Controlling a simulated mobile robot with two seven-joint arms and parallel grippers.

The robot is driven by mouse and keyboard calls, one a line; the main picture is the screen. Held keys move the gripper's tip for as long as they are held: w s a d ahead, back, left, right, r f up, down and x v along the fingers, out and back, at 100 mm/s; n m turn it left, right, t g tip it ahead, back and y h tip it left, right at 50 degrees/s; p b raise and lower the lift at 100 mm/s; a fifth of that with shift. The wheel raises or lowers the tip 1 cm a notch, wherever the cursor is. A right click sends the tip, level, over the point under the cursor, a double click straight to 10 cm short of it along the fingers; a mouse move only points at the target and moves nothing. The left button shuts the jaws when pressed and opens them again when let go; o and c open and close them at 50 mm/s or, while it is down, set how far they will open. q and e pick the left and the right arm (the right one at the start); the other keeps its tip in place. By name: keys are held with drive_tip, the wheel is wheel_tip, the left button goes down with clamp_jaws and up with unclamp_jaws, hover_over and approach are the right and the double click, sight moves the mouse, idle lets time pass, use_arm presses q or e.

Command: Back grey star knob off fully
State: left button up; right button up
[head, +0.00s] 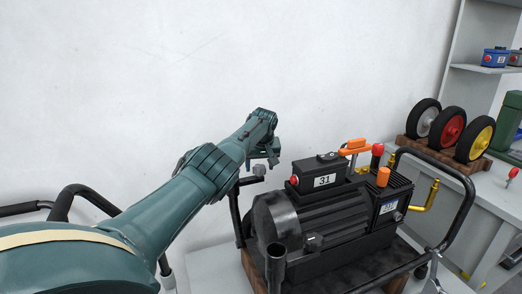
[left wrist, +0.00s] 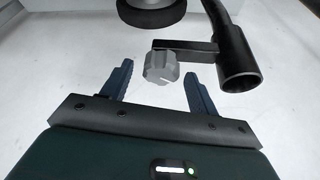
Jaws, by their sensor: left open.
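The grey star knob (left wrist: 161,66) sits at the end of a short dark bracket in the left wrist view. The bracket joins a black tube frame (left wrist: 235,55). In the head view the knob (head: 259,170) is small, beside the black frame left of the machine. My left gripper (left wrist: 158,82) is open, with one blue finger on each side of the knob and visible gaps between them. In the head view my left gripper (head: 268,157) is just above and right of the knob, partly hidden by its own wrist. My right gripper is not in view.
The black motor unit (head: 325,215) labelled 31 stands right of the knob, inside a tubular frame. A grey bench (head: 480,205) and a rack of wheels (head: 445,130) are at the right. White wall lies behind my left arm.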

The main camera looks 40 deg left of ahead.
use_arm(q)
drive_tip(key=shift+d+r+p, duration=0.1)
drive_tip(key=shift+r+p, duration=0.35)
drive_tip(key=shift+r, duration=0.2)
drive_tip(key=p+v, duration=0.1)
drive_tip(key=v, duration=1)
drive_tip(key=shift+s+d+r, duration=0.15)
drive_tip(key=shift+s+r, duration=0.1)
drive_tip(key=shift+s, duration=0.05)
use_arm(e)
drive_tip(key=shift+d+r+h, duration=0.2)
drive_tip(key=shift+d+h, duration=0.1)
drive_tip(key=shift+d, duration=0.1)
use_arm(q)
drive_tip(key=shift+f, duration=0.1)
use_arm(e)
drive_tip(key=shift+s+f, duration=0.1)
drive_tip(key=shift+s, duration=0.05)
